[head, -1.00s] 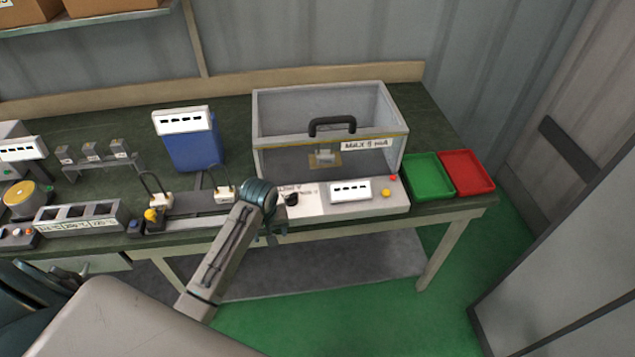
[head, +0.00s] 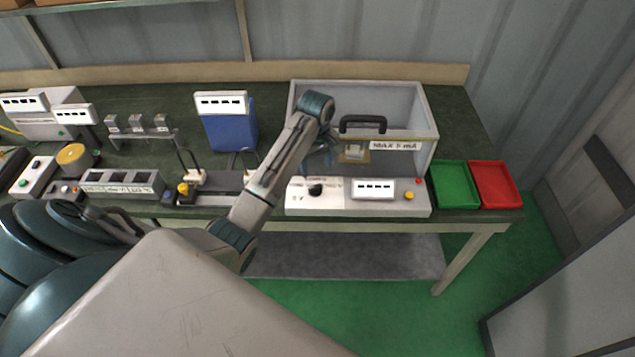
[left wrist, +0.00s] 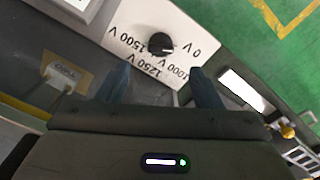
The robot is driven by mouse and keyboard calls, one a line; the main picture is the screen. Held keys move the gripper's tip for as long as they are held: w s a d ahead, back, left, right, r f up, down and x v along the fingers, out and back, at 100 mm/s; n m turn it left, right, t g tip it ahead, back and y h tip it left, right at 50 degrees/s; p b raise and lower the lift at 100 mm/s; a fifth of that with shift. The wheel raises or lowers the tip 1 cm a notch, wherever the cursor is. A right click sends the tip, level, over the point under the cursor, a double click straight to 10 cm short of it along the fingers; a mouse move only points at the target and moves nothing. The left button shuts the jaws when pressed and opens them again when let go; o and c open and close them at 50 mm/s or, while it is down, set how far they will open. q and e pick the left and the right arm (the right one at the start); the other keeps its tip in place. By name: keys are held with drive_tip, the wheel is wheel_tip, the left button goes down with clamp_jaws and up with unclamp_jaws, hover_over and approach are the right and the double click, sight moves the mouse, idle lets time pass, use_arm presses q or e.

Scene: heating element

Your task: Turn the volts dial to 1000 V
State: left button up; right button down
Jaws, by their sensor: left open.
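The volts dial (head: 316,190) is a small black knob on the white control panel (head: 299,203) at the front of the clear-walled box. In the left wrist view the dial (left wrist: 159,46) is ringed by labels for 0 V, 1000 V, 1250 V and 1500 V. A pale mark shows on its right part, towards the 0 V label, but is too small to read surely. My left gripper (head: 329,158) is above and behind the panel in the head view. In the left wrist view its fingers (left wrist: 161,76) are apart and empty, with the dial beyond their tips.
The box (head: 300,112) with a black handle stands behind the panel. A display (head: 373,189) and yellow button (head: 409,196) are right of the dial. Green (head: 453,209) and red (head: 497,207) trays lie farther right. A blue unit (head: 231,132) stands left of the box.

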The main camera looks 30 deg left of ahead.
sight(316, 188)
use_arm(q)
wheel_tip(316, 188, down, 7)
drive_tip(key=shift+f+p, duration=0.2)
drive_tip(key=shift+p, duration=0.8)
drive_tip(key=shift+a+f, duration=0.1)
drive_tip(key=shift+f, duration=0.6)
drive_tip(key=c, duration=1)
